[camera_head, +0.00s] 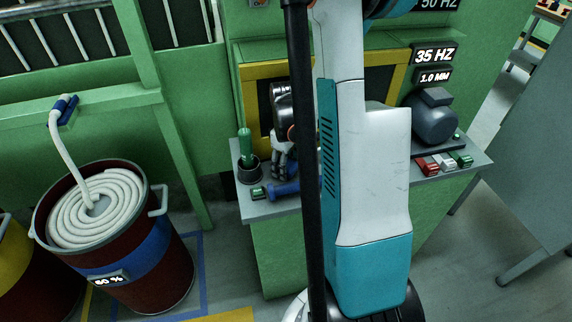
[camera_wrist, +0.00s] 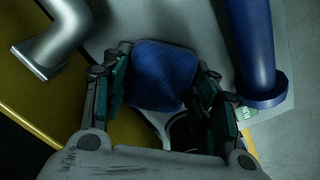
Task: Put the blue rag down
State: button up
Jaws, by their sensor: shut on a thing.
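The blue rag (camera_wrist: 162,72) shows in the wrist view as a rounded, dark blue patch between my two fingers. My gripper (camera_wrist: 165,88) is shut on it, with one dark green finger pad on each side. In the head view my gripper (camera_head: 284,162) is low over the left part of the grey shelf (camera_head: 315,192), in front of the yellow-framed panel. I cannot make out the rag for sure in the head view, where my arm and a dark post block part of the shelf. I cannot tell whether the rag touches the shelf.
A blue cylinder (camera_head: 284,190) lies by the shelf's front edge; it also shows in the wrist view (camera_wrist: 252,45). A cup with a green handle (camera_head: 246,160) stands left. A metal elbow pipe (camera_wrist: 55,42) is close by. A motor (camera_head: 434,120) and coloured blocks (camera_head: 440,163) occupy the right.

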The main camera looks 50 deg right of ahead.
jog(key=o, duration=0.6)
jog(key=shift+f, duration=0.1)
jog(key=shift+o, duration=0.2)
notch_tip(320, 180, up, 12)
jog(key=p, duration=0.4)
jog(key=shift+p, duration=0.3)
